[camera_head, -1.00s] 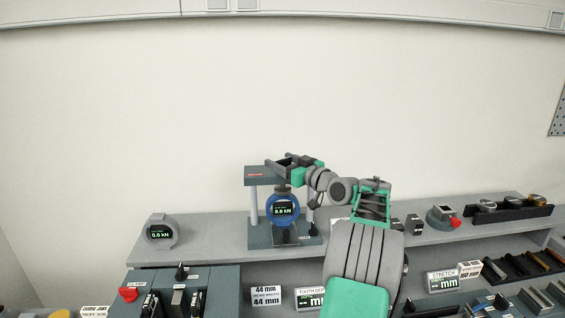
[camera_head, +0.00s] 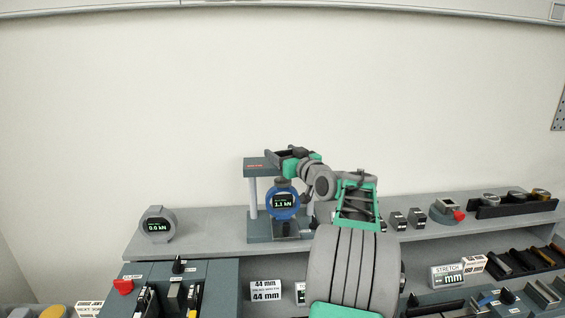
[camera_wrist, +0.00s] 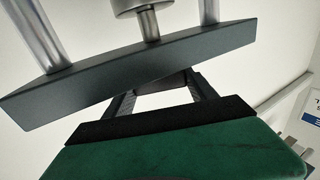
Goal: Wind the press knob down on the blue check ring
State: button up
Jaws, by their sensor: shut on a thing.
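The blue check ring (camera_head: 283,206) stands upright in the press on the shelf, and its display reads about 1.1 kN. The press's dark crossbar (camera_head: 258,163) spans above it on pale columns. My gripper (camera_head: 272,156) is at the top of the press, shut on the press knob, which its fingers mostly hide. In the wrist view, the fingers (camera_wrist: 160,88) reach behind the crossbar (camera_wrist: 140,72). The screw (camera_wrist: 148,26) and a round metal press foot (camera_wrist: 138,5) show on the crossbar's other side.
A grey ring gauge (camera_head: 158,226) reading 0.0 kN stands to the left on the shelf (camera_head: 205,238). A red-knobbed block (camera_head: 446,211) and a dark rack (camera_head: 512,207) stand to the right. Below are a dark fixture (camera_head: 218,275) and a 44 mm sign (camera_head: 265,290).

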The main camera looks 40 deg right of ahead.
jog(key=m+h+b, duration=0.1)
jog(key=h+b, duration=0.1)
jog(key=m+g+h+b, duration=0.1)
jog(key=m+h, duration=0.1)
jog(key=m+g+h+b, duration=0.1)
jog(key=h+b, duration=0.1)
jog(key=shift+w+a+f+b, duration=0.1)
jog(key=shift+a+f+b, duration=0.15)
jog(key=shift+f+b, duration=0.1)
jog(key=m+g+h+b, duration=0.1)
jog(key=m+g+h, duration=0.2)
jog(key=shift+d+r+h+b, duration=0.1)
jog(key=shift+r+h+b, duration=0.05)
jog(key=shift+h+b, duration=0.2)
jog(key=shift+r+m+g+h, duration=0.1)
jog(key=shift+m+g+h, duration=0.6)
jog(key=shift+g, duration=0.2)
jog(key=shift+d+r, duration=0.1)
jog(key=shift+d, duration=0.05)
jog(key=o, duration=1.4)
jog(key=shift+c, duration=0.2)
